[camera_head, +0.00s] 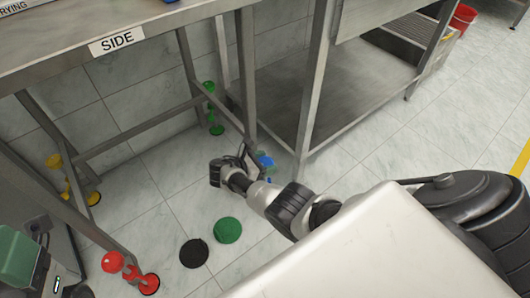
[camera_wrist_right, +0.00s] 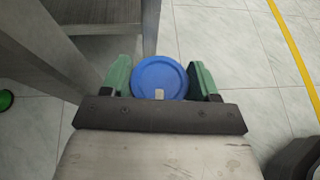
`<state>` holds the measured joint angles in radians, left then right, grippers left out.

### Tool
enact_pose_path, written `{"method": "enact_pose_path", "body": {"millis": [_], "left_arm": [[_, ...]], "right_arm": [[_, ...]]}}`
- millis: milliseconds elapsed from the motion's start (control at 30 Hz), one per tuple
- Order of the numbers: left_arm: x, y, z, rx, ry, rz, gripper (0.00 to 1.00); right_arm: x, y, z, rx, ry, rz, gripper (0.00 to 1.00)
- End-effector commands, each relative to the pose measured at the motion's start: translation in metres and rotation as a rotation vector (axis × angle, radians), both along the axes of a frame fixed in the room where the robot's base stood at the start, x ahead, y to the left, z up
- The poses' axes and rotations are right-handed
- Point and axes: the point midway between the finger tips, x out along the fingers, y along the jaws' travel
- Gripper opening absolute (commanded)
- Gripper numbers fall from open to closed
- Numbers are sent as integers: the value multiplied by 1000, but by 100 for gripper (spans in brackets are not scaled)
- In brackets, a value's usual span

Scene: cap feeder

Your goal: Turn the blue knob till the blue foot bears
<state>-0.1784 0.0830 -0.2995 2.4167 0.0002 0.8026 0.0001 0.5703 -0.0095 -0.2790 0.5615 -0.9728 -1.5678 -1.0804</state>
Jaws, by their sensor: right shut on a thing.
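The blue knob (camera_wrist_right: 160,77) is a round blue disc in the right wrist view, seen from above between the two green finger pads of my right gripper (camera_wrist_right: 161,84). My right gripper is shut on it. In the head view the blue knob (camera_head: 265,160) shows in part beside my right gripper (camera_head: 256,165), low at a table leg (camera_head: 246,85). A small bit of blue shows below it, but I cannot tell whether the blue foot touches the floor. My left gripper is not in view.
Red (camera_head: 112,262), yellow (camera_head: 54,160) and green (camera_head: 209,87) knobs are at other legs of the table marked SIDE. A black disc (camera_head: 194,253) and a green disc (camera_head: 227,230) lie on the tiled floor. A steel shelf unit (camera_head: 335,95) stands close to the right.

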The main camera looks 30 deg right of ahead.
Motion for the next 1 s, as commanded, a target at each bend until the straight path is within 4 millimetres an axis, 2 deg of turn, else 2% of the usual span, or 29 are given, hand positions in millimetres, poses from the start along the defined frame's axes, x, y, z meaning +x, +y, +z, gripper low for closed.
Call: {"method": "enact_pose_path", "body": {"millis": [300,800,833,1000], "left_arm": [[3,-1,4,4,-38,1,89],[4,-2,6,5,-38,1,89],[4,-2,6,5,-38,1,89],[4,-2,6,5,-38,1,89]], "right_arm": [[1,-2,2,-6,0,-108,36],[1,-3,3,-8,-1,-123,36],[1,-3,3,-8,-1,-123,63],[1,-2,2,-6,0,-123,86]]}}
